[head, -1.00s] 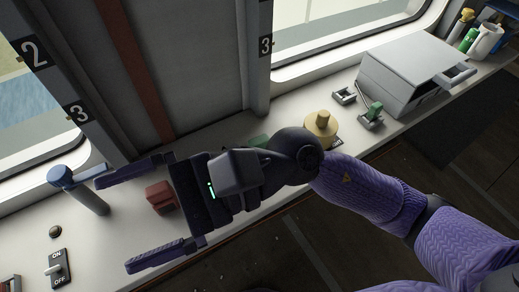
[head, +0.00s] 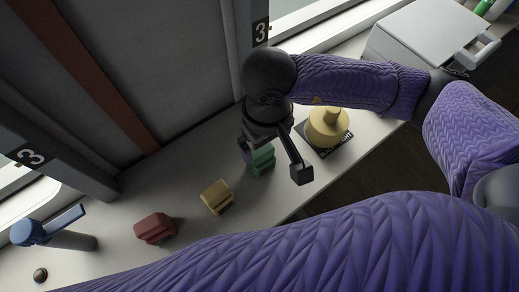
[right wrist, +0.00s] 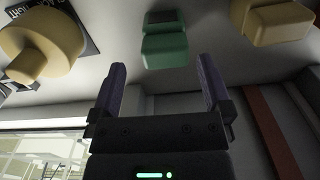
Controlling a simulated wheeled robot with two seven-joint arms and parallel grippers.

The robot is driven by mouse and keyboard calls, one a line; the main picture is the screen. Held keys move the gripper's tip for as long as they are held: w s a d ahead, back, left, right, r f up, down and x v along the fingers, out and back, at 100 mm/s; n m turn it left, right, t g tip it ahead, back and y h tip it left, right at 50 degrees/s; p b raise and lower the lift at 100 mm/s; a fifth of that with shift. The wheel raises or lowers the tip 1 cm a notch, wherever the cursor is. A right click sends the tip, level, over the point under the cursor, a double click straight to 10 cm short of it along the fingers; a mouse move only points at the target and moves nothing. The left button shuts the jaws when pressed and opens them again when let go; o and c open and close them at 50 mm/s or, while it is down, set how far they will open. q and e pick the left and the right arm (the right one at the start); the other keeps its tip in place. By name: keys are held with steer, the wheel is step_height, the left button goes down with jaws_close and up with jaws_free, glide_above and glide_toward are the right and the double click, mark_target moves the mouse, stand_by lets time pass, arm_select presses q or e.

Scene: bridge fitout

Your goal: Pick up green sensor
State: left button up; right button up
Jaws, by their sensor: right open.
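The green sensor (head: 262,160) is a small green block on the white counter. It also shows at the top of the right wrist view (right wrist: 164,47), with a dark patch on its far part. My right gripper (head: 273,168) points down at it from above and is open. In the right wrist view the two fingers (right wrist: 162,66) stand apart, with the sensor ahead between their lines, apart from the tips. In the head view the gripper partly hides the sensor. My left gripper is out of view.
A yellow block (head: 217,197) and a red block (head: 155,228) lie left of the sensor. A yellow knobbed piece (head: 327,128) on a dark label stands close on the right. A blue-topped lever (head: 50,234) is far left, a grey box (head: 420,38) top right. The wall rises behind.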

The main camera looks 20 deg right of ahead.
mark_target(261, 150)
steer(key=f, duration=0.5)
steer(key=shift+w+a+f+b, duration=0.2)
steer(key=shift+a+b, duration=0.1)
steer(key=c, duration=1.2)
